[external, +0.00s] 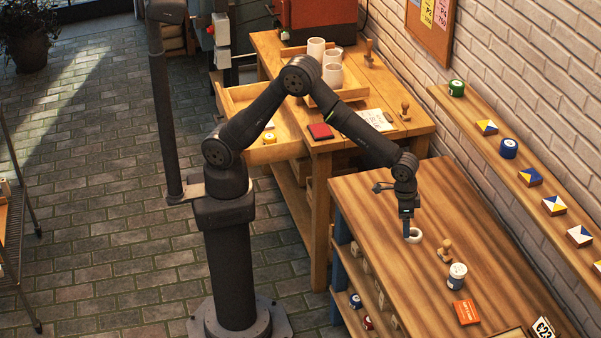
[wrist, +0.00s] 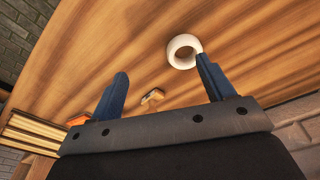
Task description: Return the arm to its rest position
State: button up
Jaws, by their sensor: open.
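My gripper (wrist: 160,85) is open and empty, its two blue fingers spread apart in the wrist view. In the external view my gripper (external: 408,228) points down over the striped wooden table, next to a white ring-shaped roll (external: 415,236). The roll (wrist: 183,50) lies near the tip of the right finger in the wrist view; I cannot tell whether they touch. My arm reaches from its dark pedestal on the left, bent high at the elbow, out to this table.
A wooden stamp (external: 445,250), a white jar (external: 457,275) and an orange box (external: 466,311) stand on the table (external: 370,195). A wall shelf (external: 480,140) holds several small tiles and tins. A workbench (external: 385,95) with white cups stands behind. The paved floor at left is mostly clear.

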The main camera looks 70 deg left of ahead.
jog(key=s+d+r, duration=0.3)
jog(key=s+r, duration=0.2)
jog(key=s, duration=0.1)
notch_tip(320, 180, up, 17)
jog(key=w+a+n, duration=0.4)
jog(key=w+a, duration=1)
jog(key=a, duration=0.5)
jog(key=shift+w+y, duration=0.3)
jog(key=shift+w, duration=0.05)
jog(key=shift+c, duration=0.3)
dwell(0.4)
